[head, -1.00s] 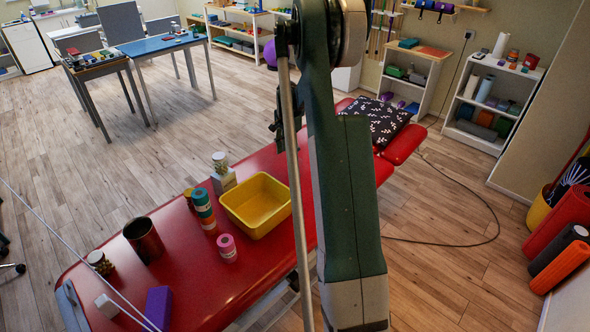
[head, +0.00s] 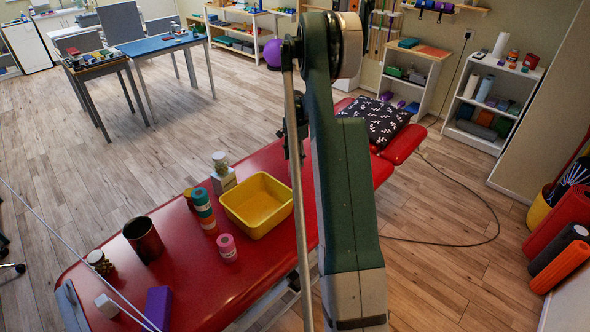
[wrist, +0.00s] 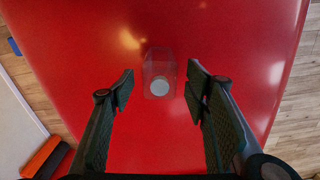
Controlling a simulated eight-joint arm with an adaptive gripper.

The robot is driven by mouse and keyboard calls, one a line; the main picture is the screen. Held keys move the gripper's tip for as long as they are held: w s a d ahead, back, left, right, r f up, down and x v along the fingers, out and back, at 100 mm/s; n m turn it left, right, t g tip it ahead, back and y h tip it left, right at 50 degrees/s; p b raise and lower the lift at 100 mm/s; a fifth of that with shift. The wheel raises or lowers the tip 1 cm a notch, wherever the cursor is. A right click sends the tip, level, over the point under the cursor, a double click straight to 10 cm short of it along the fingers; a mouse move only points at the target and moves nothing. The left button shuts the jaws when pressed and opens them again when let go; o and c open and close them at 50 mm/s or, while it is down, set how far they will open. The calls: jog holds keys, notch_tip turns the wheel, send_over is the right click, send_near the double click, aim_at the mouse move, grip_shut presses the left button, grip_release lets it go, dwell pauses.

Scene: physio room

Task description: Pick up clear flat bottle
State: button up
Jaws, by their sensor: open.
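The clear flat bottle (wrist: 158,68) stands on the red treatment table in the wrist view, see-through with a pale round cap facing the camera. My gripper (wrist: 160,85) is open, with one dark finger to the left of the bottle and one to the right. There is a gap on both sides and nothing is held. In the head view my arm hides the bottle. The gripper's fingers cannot be made out clearly there.
A patterned pillow (head: 377,121) lies at the far end. The table around the bottle is clear.

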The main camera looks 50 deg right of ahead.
aim_at(295, 168)
jog(key=shift+f, duration=0.65)
jog(key=shift+f, duration=0.15)
jog(key=shift+a+f+b, duration=0.1)
jog(key=shift+f+b, duration=0.35)
jog(key=shift+f, duration=2)
jog(key=c, duration=0.9)
jog(key=shift+c, duration=0.2)
jog(key=shift+r, duration=0.15)
notch_tip(295, 168, up, 10)
jog(key=shift+f+p, duration=0.1)
jog(key=shift+p, duration=0.5)
